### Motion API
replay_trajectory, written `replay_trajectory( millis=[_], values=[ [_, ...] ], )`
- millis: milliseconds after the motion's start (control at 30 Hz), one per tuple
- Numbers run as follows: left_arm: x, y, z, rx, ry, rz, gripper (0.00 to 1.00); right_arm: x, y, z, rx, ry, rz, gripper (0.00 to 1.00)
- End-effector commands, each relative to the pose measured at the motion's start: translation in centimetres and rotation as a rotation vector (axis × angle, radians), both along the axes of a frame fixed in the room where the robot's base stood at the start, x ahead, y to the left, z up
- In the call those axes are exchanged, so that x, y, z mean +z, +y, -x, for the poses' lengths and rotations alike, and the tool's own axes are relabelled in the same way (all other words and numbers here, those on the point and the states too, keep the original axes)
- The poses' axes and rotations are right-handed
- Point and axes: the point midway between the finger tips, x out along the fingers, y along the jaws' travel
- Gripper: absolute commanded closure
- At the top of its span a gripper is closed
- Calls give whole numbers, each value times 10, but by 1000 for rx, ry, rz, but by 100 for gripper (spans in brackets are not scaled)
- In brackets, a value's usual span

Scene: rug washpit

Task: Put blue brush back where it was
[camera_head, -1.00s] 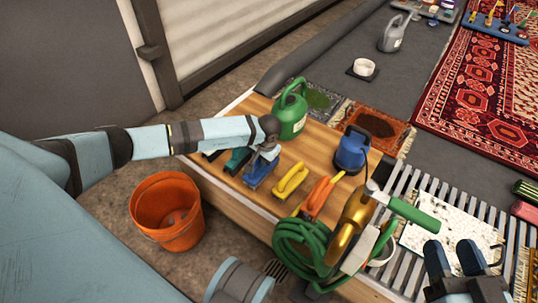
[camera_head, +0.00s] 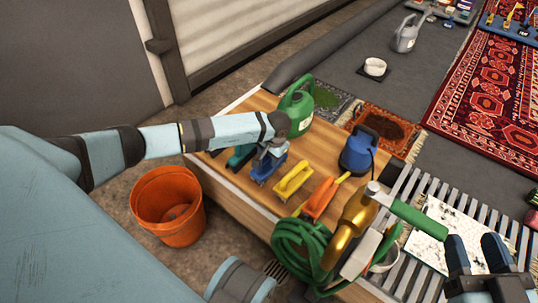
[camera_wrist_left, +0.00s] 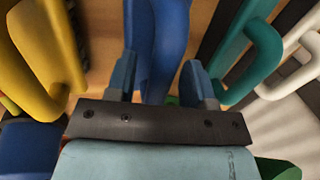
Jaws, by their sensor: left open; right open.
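The blue brush (camera_head: 267,169) sits on the wooden bench top, in a row between a teal brush (camera_head: 240,158) and a yellow brush (camera_head: 293,181). My left gripper (camera_head: 271,152) is over it, open. In the left wrist view the fingers (camera_wrist_left: 160,80) stand on either side of the brush's blue handle (camera_wrist_left: 166,40); whether they touch it I cannot tell. The wrist hides part of the brush in the head view. My right gripper (camera_head: 477,248) is open and empty at the lower right, near the slatted rack.
An orange brush (camera_head: 319,198), a green watering can (camera_head: 300,120) and a blue container (camera_head: 358,150) stand close by on the bench. A coiled green hose (camera_head: 300,248) and gold sprayer (camera_head: 352,222) lie at the front. An orange bucket (camera_head: 150,215) is on the floor.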

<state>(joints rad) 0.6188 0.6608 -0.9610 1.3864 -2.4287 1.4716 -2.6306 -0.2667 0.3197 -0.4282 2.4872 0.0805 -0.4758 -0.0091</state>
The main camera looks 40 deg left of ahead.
Motion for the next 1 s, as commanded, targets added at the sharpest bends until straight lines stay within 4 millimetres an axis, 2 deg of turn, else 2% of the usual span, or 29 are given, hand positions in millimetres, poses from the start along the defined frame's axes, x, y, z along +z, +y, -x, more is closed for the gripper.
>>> replay_trajectory(
  millis=[167,300,600,800,1000],
  values=[
    [14,-2,-1,0,-2,0,52,8,0,0,3,11,-10,52],
    [43,-7,-1,-2,-4,-1,52,14,2,2,9,57,-41,52],
    [102,-19,1,-1,-2,0,52,3,11,18,10,232,-138,52],
    [119,-23,1,-1,-1,-1,52,-4,14,23,9,291,-165,52],
    [121,-24,2,0,0,0,52,-8,15,24,8,303,-168,52]
  ],
)
